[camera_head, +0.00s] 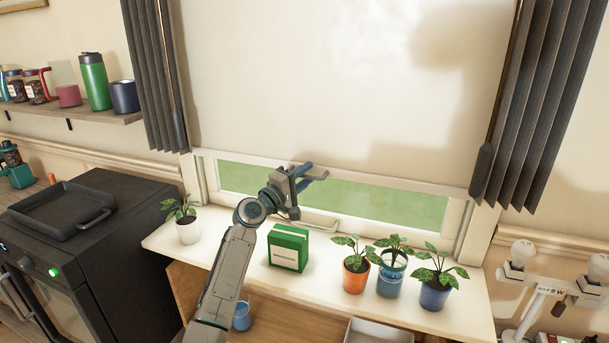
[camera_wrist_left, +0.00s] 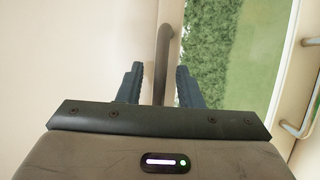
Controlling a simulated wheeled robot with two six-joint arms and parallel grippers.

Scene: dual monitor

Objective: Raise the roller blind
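The cream roller blind (camera_head: 330,80) hangs over most of the window, and a strip of green shows below its bottom bar (camera_head: 410,182). My left gripper (camera_head: 308,175) is at the middle of this lower edge. In the left wrist view the blind fabric (camera_wrist_left: 75,50) fills the left side. A dark, curved pull handle (camera_wrist_left: 162,60) runs between the two fingers of the left gripper (camera_wrist_left: 160,85). Gaps show on both sides of the handle, so the fingers are open around it. The handle is hidden by the gripper in the head view. My right gripper is not in view.
On the white sill (camera_head: 210,250) below stand a green box (camera_head: 288,250), a white-potted plant (camera_head: 188,230) and several plants at right, including one in an orange pot (camera_head: 355,278). Dark curtains (camera_head: 540,90) flank the blind. A black oven (camera_head: 95,250) stands at left.

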